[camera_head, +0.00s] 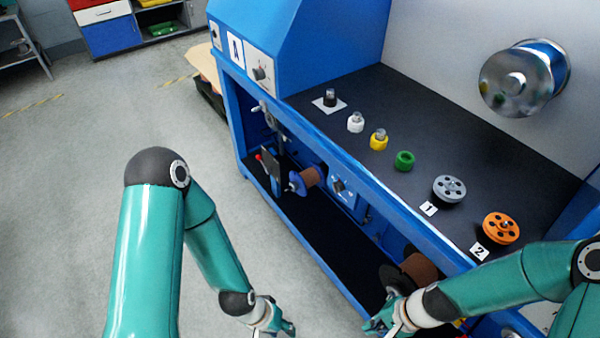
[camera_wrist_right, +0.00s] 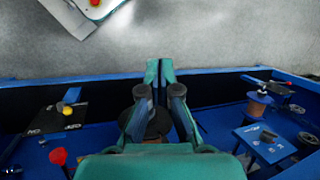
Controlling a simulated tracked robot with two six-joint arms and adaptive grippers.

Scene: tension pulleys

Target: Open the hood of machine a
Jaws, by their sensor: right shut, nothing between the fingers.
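Machine a (camera_head: 310,45) is a blue machine with a label "A" on its upper left part. Its dark worktop (camera_head: 400,110) is exposed below a grey back panel, and I cannot tell which part is the hood. My right gripper (camera_head: 378,325) is near the machine's lower front edge. In the right wrist view the same gripper (camera_wrist_right: 159,72) is shut and empty, its fingertips close together above the blue lower bay. My left gripper (camera_head: 286,328) is low at the picture's bottom edge, left of the right one and apart from the machine. Its fingers are too small to judge.
Small coloured caps, a grey pulley (camera_head: 449,188) and an orange pulley (camera_head: 501,228) sit on the worktop. A shiny metal wheel (camera_head: 515,82) sticks out from the back panel. The lower bay holds a brown spool (camera_head: 312,176). Grey floor (camera_head: 60,200) at left is clear.

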